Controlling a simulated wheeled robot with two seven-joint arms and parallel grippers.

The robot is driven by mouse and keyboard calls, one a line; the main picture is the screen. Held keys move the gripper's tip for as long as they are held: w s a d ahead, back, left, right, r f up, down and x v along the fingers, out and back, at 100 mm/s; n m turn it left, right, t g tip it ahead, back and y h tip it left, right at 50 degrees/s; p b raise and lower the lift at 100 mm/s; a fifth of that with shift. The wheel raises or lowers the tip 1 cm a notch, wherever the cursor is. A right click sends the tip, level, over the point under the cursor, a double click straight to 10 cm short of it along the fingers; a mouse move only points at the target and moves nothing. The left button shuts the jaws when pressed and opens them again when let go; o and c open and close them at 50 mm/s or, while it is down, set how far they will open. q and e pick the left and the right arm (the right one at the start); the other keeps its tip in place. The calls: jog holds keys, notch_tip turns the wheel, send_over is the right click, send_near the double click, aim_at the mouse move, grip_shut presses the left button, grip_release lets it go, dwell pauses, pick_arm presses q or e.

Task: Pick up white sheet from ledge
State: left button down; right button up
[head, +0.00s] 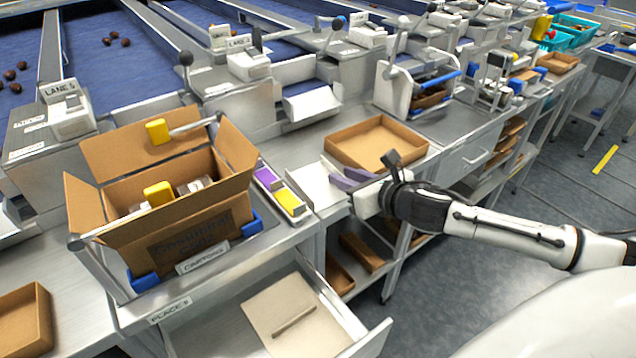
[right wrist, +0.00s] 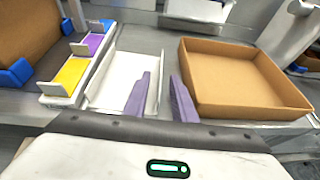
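The white sheet (head: 312,184) lies flat on a pale ledge beside the coloured label rack on the bench. In the right wrist view the sheet (right wrist: 112,84) is left of the fingers, and a pale upright edge (right wrist: 154,82) runs along its right side. My right gripper (head: 345,179) is at the sheet's right side. Its two purple fingers (right wrist: 161,100) are apart, with the left finger close to that edge; I cannot tell whether it touches. Nothing is clearly held between them. My left gripper is not in view.
A shallow brown tray (head: 378,143) sits right behind the gripper. The rack (head: 280,192) with purple and yellow labels and an open carton (head: 200,235) stand to the left. Below, an open drawer (head: 372,338) holds a beige board (head: 290,310).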

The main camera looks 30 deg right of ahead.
grip_shut()
